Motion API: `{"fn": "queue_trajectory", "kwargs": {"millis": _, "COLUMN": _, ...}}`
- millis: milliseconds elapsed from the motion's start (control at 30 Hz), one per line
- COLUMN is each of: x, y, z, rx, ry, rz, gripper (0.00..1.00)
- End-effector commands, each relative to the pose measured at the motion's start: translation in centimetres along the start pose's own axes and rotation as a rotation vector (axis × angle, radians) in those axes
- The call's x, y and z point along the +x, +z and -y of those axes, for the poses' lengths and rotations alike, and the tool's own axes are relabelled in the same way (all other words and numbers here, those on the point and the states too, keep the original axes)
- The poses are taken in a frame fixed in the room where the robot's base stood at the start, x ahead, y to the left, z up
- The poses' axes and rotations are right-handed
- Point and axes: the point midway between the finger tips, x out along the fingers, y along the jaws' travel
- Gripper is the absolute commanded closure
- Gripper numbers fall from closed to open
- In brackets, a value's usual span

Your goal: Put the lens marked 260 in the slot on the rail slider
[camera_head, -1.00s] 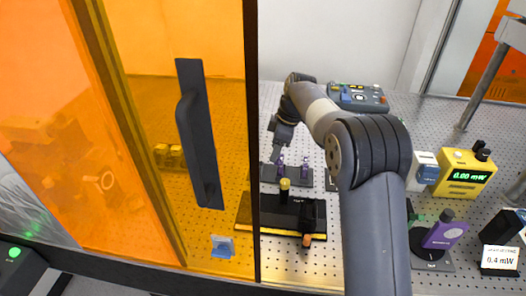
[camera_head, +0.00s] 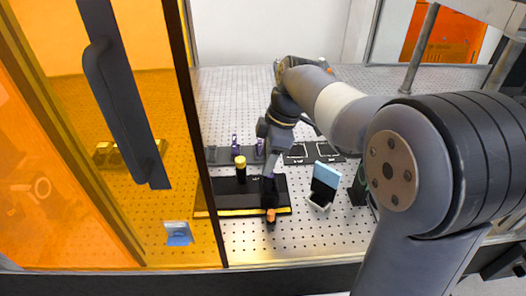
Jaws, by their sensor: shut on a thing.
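My gripper (camera_head: 270,178) points down over the black rail slider (camera_head: 268,196), which has an orange knob at its near end. The slider sits on the dark rail (camera_head: 238,193) near the middle of the bench. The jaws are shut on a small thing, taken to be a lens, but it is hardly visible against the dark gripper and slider. The slot is hidden, so I cannot tell whether the thing touches it. Purple lens pieces (camera_head: 235,142) stand in a dark rack (camera_head: 221,156) behind the rail. No 260 mark is readable.
A yellow-topped post (camera_head: 240,163) stands on the rail left of my gripper. A light-blue panel on a stand (camera_head: 325,178) is to the right. Dark mats with white outlines (camera_head: 296,153) lie behind. The door's dark frame edge (camera_head: 190,120) stands close on the left.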

Motion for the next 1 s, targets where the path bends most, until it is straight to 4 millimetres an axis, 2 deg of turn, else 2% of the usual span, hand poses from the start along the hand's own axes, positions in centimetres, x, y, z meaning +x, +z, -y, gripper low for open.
{"fn": "queue_trajectory", "kwargs": {"millis": 633, "x": 4.4, "y": 1.2, "z": 0.0, "rx": 0.001, "ry": -0.001, "rz": 0.0, "gripper": 0.74}}
{"fn": "queue_trajectory", "kwargs": {"millis": 1000, "x": 5.0, "y": 1.4, "z": 0.0, "rx": 0.001, "ry": 0.0, "rz": 0.0, "gripper": 0.74}}
